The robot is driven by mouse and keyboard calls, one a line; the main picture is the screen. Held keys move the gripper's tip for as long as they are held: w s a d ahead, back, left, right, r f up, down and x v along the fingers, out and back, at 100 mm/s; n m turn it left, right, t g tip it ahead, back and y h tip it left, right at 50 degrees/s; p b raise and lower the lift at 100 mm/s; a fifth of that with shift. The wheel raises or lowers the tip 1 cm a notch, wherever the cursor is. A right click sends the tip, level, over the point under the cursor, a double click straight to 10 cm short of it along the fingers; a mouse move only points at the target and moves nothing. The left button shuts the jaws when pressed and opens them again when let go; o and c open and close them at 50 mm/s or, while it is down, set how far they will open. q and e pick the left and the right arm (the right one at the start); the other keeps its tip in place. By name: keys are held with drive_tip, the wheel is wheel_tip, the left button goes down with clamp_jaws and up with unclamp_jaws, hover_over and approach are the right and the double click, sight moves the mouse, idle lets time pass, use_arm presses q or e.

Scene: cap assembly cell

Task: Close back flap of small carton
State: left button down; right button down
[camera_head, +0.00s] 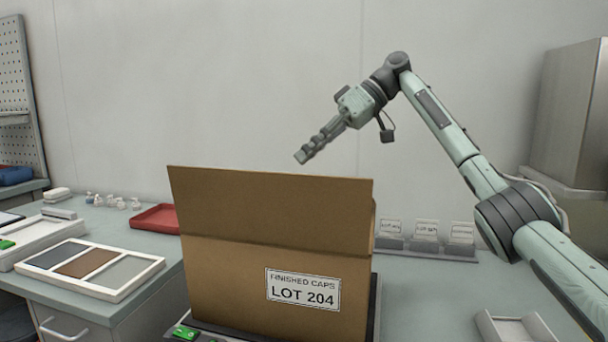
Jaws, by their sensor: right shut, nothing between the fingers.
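The brown carton (225,270) stands upright in the middle of the head view, with a "FINISHED CAPS LOT 204" label (302,289) on its near side. Its near flap (270,210) stands up and hides the carton's opening and most of what lies behind it. I cannot make out the back flap. My right gripper (301,157) is shut and empty, in the air above and behind the carton's top edge, pointing down and left. It looks clear of the cardboard. My left gripper does not show.
A red tray (155,219) and a white three-section tray (148,271) lie on the left bench. Label holders (426,240) stand behind the carton at right. A small open tray (510,328) lies at front right. A grey cabinet (570,115) stands at far right.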

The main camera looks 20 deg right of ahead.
drive_tip(key=f, duration=0.2)
drive_tip(key=s+a+f, duration=0.1)
drive_tip(key=shift+f, duration=0.2)
drive_tip(key=shift+a+f, duration=0.15)
drive_tip(key=shift+f, duration=0.2)
